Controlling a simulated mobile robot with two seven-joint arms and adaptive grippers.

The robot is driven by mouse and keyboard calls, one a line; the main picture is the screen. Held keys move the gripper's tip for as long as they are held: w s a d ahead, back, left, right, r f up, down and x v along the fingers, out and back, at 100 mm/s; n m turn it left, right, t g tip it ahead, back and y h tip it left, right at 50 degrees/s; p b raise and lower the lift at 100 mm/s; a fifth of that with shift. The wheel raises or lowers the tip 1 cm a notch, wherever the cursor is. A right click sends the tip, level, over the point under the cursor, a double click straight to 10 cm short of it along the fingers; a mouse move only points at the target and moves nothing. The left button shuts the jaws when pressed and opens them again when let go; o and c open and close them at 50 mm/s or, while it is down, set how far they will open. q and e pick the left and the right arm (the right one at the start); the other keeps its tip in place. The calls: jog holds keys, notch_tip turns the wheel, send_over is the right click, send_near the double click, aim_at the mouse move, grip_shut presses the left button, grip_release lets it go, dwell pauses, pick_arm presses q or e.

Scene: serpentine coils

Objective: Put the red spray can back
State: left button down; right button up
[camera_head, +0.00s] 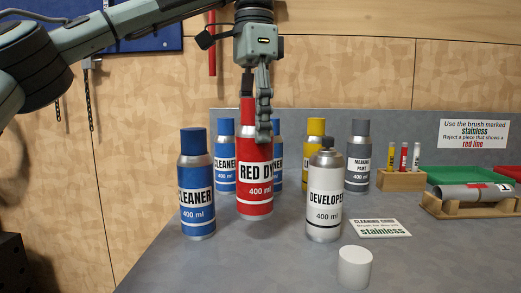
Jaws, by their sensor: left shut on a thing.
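The red spray can (254,172), labelled RED DY..., stands upright between the blue cleaner can and the developer can. My left gripper (262,110) comes down from above and is shut on its upper part. I cannot tell for sure whether its base touches the table. My right gripper is not in view.
A blue cleaner can (196,200) is close left; an uncapped developer can (325,205) is close right. A white cap (354,268) lies in front. Blue (225,170), yellow (314,130) and grey (358,160) cans stand behind. A card (380,228) lies to the right.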

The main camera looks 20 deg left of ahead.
aim_at(260, 151)
pick_arm(q)
jog(key=shift+w+d+f, duration=0.1)
jog(key=shift+w+f, duration=0.15)
jog(key=shift+w, duration=0.2)
jog(key=shift+w+d+f, duration=0.1)
jog(key=shift+w+f, duration=0.15)
jog(key=shift+w, duration=0.2)
notch_tip(260, 151, down, 4)
jog(key=shift+w+b, duration=0.15)
jog(key=shift+b, duration=0.6)
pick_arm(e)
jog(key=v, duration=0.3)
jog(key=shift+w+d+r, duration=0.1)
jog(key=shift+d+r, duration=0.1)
pick_arm(q)
jog(key=shift+f, duration=0.15)
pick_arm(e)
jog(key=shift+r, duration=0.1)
pick_arm(q)
jog(key=c, duration=0.6)
grip_release()
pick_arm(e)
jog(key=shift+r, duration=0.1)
pick_arm(q)
jog(key=shift+o, duration=0.2)
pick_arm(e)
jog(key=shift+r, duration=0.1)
